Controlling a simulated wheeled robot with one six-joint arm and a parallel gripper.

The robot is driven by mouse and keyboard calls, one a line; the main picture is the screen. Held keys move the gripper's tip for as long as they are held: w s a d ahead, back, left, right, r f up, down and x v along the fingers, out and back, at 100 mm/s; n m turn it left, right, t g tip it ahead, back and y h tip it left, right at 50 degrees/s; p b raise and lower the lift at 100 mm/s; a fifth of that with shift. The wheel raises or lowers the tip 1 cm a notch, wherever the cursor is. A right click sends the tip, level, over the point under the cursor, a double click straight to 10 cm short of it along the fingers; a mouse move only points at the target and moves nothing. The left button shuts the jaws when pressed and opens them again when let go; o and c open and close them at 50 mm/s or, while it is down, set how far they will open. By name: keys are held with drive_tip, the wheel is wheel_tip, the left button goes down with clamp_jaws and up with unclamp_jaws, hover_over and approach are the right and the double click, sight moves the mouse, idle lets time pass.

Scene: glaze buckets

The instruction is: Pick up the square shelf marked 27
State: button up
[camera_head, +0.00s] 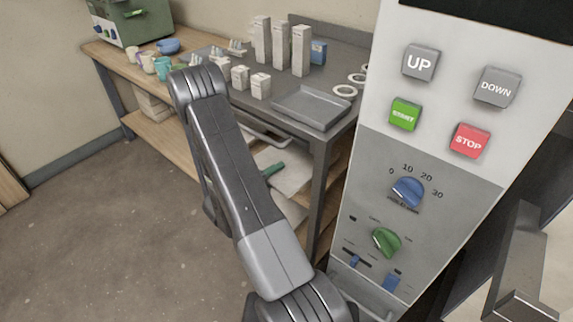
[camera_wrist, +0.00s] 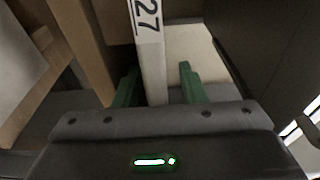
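The square shelf marked 27 (camera_wrist: 150,58) shows in the wrist view as a pale narrow edge with black digits, pointing towards my gripper. My gripper (camera_wrist: 160,86) has two green fingers standing apart, one on each side of this edge. A gap shows between the edge and the right finger; the left finger is closer, and I cannot tell if it touches. The far part of the shelf is out of view. In the head view, my arm hides most of the gripper, and I cannot make out the number 27 there.
Wooden boards (camera_wrist: 85,50) stand left of the shelf in the wrist view, and a dark surface (camera_wrist: 265,45) lies close on the right. In the head view, a workbench (camera_head: 345,128) holds cups, white posts and a grey tray (camera_head: 312,106). A control panel (camera_head: 430,150) stands at right.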

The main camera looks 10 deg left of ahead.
clamp_jaws()
idle(1.4)
